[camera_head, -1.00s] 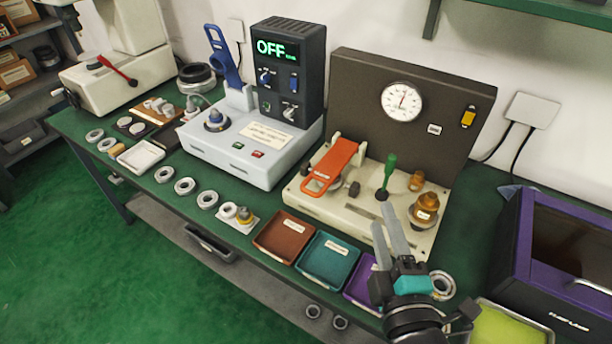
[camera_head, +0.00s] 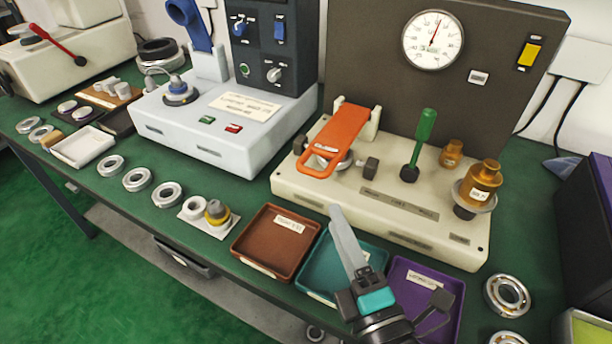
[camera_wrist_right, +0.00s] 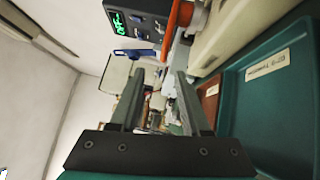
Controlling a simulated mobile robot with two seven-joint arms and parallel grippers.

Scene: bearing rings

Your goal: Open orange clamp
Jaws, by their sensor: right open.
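The orange clamp (camera_head: 337,140) is a flat lever with a slotted front end. It lies low over a metal ring on the cream fixture base (camera_head: 385,205), in front of the dark gauge panel. Part of it also shows at the top of the right wrist view (camera_wrist_right: 178,20). My right gripper (camera_head: 338,215) is over the teal and purple trays, in front of the fixture and apart from the clamp. Its fingers point up toward the fixture; they overlap in the head view. The right wrist view shows them apart and empty (camera_wrist_right: 158,76). My left gripper is not in view.
A green-handled lever (camera_head: 423,138) and brass pieces (camera_head: 480,182) stand right of the clamp. Brown (camera_head: 245,245), teal (camera_head: 305,275) and purple (camera_head: 448,300) trays line the front edge. A white tester (camera_head: 215,130) stands left. Several bearing rings lie on the green bench.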

